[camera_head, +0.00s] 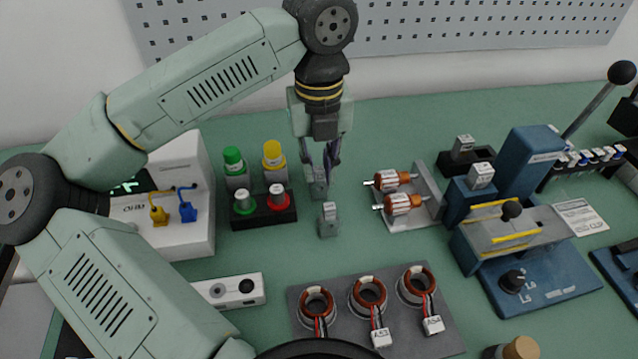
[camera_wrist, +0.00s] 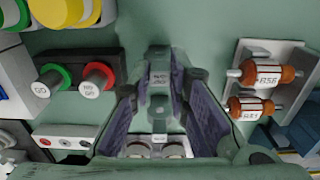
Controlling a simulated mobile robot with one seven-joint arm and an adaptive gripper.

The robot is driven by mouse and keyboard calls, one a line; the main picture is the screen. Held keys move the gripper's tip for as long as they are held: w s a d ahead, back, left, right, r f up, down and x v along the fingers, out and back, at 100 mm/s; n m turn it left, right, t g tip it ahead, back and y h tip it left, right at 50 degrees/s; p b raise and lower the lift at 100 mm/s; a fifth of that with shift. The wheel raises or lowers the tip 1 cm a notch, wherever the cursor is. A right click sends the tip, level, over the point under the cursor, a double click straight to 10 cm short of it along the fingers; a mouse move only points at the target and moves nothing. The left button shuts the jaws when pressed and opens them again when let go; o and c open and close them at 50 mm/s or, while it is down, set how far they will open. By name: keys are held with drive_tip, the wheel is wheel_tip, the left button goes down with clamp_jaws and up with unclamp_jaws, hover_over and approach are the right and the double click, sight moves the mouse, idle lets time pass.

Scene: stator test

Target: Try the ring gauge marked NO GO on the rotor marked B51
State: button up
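A similar grey block (camera_head: 328,222) with a pale label stands just in front. Two copper-and-white rotors, an upper one (camera_wrist: 267,75) and a lower one (camera_wrist: 250,107), lie on a grey cradle to the right. Their labels are too small to tell surely which is B51.
A black stand (camera_head: 263,217) with green and red round gauges is on the left, marked GO and NO GO. Behind it are green- and yellow-capped bottles. Several wound stators sit on a grey plate (camera_head: 340,338) in front. A blue press (camera_head: 530,165) stands right of the rotor cradle (camera_head: 432,190).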

sight(319, 168)
clamp_jaws()
drive_tip(key=shift+r, duration=0.1)
drive_tip(key=shift+r+p, duration=0.85)
drive_tip(key=shift+r, duration=0.6)
